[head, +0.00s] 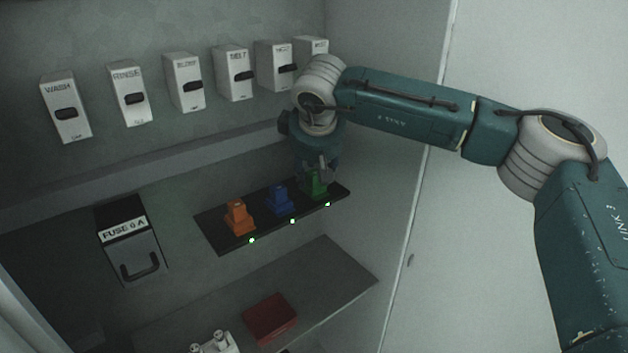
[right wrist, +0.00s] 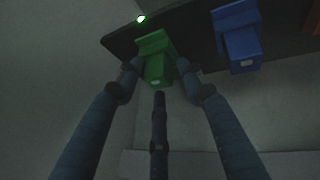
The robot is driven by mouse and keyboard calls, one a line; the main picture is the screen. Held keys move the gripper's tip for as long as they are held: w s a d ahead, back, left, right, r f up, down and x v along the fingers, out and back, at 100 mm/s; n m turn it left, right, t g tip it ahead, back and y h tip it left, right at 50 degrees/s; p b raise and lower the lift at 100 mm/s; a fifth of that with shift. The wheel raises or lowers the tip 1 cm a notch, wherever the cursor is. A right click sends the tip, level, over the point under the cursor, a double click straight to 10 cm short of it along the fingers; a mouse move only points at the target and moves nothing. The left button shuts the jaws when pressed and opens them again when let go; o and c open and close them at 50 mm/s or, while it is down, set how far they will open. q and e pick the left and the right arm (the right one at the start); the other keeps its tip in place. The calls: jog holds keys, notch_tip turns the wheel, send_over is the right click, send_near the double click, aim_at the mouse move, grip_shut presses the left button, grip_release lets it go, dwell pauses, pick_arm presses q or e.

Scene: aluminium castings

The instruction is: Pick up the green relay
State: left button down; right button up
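The green relay (head: 317,187) stands at the right end of a dark strip (head: 217,236) in the head view, partly covered by my gripper. It also shows in the right wrist view (right wrist: 156,62), still on the strip. My right gripper (head: 320,166) is directly above it, pointing down. In the right wrist view, two fingers lie on either side of the relay and the third is just below it in the picture; they look open, with small gaps. Whether any fingertip touches it is hard to tell. My left gripper is not in view.
A blue relay (head: 279,199) and an orange relay (head: 238,217) stand left of the green one on the strip. Labelled switches (head: 66,107) line the wall behind. A fuse box (head: 131,245) is at left. A lower shelf (head: 335,281) holds a red block (head: 270,318).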

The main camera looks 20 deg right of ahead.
jog(key=c, duration=0.6)
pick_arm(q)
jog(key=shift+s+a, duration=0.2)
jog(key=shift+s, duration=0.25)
pick_arm(e)
jog(key=shift+o, duration=0.2)
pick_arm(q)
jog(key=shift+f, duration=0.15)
pick_arm(e)
jog(key=shift+r, duration=0.1)
